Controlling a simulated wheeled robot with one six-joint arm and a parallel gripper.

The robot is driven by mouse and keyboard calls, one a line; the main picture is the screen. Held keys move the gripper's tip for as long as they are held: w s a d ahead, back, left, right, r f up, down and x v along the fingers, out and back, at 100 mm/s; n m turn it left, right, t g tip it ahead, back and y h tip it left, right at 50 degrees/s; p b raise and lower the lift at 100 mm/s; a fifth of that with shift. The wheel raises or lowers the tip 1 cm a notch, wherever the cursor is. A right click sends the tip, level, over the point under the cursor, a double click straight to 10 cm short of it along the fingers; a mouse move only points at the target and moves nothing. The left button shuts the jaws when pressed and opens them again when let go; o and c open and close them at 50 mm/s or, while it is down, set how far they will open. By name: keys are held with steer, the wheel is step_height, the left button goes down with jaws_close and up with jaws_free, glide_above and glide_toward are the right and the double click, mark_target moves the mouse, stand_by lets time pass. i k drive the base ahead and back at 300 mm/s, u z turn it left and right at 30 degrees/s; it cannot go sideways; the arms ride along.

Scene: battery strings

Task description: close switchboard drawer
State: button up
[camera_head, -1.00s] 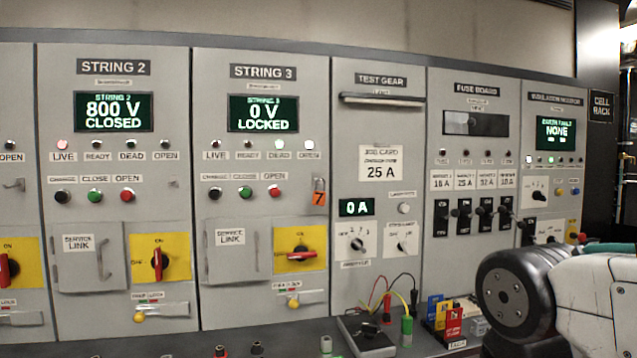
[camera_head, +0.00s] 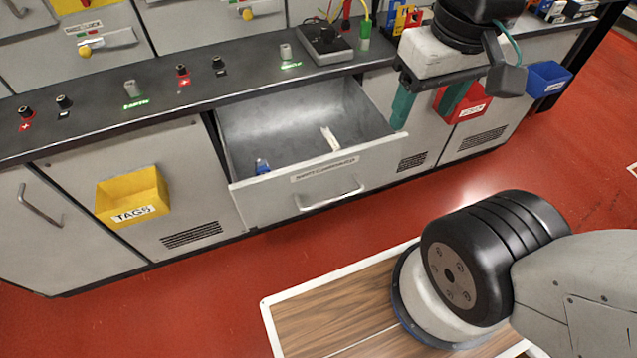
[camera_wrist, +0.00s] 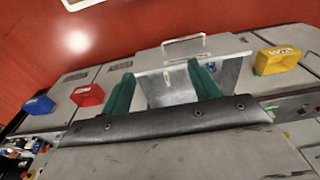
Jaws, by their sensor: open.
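The switchboard drawer (camera_head: 295,185) is pulled open under the counter. Its front carries a label and a bar handle (camera_head: 330,196). Inside lie a small blue item (camera_head: 261,166) and a white item (camera_head: 330,138). My gripper (camera_head: 430,106), with green fingers, is above and to the right of the drawer, pointing down. Its fingers are apart with nothing between them. In the wrist view my gripper (camera_wrist: 160,88) shows open, with the drawer (camera_wrist: 173,88) beyond the fingers and its handle (camera_wrist: 184,46) farther out. The fingers hide part of the drawer there.
A yellow TAGS bin (camera_head: 133,195) hangs left of the drawer. Red (camera_head: 466,104) and blue (camera_head: 547,80) bins hang to the right. The counter (camera_head: 100,100) carries terminals and a test box (camera_head: 327,44). Red floor (camera_head: 230,270) lies clear before the cabinets.

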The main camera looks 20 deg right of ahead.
mark_target(284, 129)
steer(key=z, duration=1.6)
steer(key=k, duration=1)
steer(key=u, duration=2.05)
steer(key=i, duration=0.5)
